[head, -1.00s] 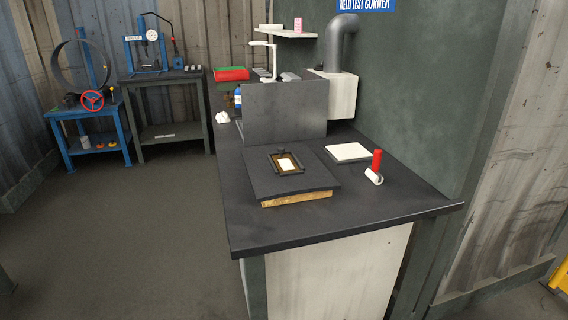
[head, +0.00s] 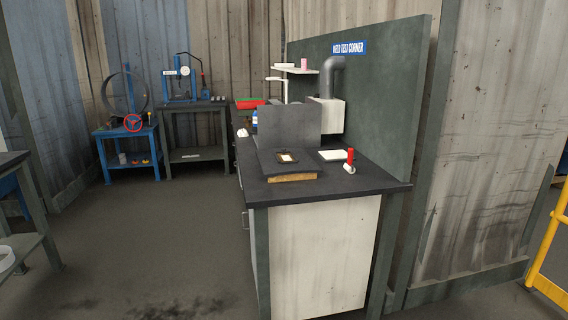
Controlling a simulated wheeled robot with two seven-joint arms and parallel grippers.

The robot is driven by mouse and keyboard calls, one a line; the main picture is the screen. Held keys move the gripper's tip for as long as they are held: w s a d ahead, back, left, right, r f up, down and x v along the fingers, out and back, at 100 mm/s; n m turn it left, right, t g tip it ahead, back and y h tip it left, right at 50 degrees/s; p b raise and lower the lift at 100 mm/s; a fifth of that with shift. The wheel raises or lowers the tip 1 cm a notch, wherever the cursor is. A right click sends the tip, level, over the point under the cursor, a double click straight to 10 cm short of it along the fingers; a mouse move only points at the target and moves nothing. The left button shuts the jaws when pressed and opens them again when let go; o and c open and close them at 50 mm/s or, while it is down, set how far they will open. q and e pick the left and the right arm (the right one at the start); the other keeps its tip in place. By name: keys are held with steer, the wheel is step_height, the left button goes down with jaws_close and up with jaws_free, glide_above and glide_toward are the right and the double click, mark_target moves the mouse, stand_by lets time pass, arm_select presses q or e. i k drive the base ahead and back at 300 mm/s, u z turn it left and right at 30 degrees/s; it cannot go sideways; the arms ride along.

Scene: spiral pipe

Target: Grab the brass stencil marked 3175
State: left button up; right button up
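No brass stencil marked 3175 can be made out in the head view. On the bench (head: 350,185) lies a dark slab with a wooden lower edge (head: 292,177). A small dark and brass-coloured frame with a white centre (head: 286,157) lies on the slab; it is too small to read any marking. Neither of my grippers is in view.
A white pad (head: 332,155) and a red-and-white item (head: 350,160) stand on the bench's right. A dark upright panel (head: 288,126) is behind the slab. A blue cart (head: 128,145) and a press table (head: 195,140) stand far left. A yellow rail (head: 547,245) is at right. Open floor lies left.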

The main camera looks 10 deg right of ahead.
mark_target(283, 157)
steer(key=u, duration=0.85)
steer(key=i, duration=1.75)
steer(key=z, duration=0.45)
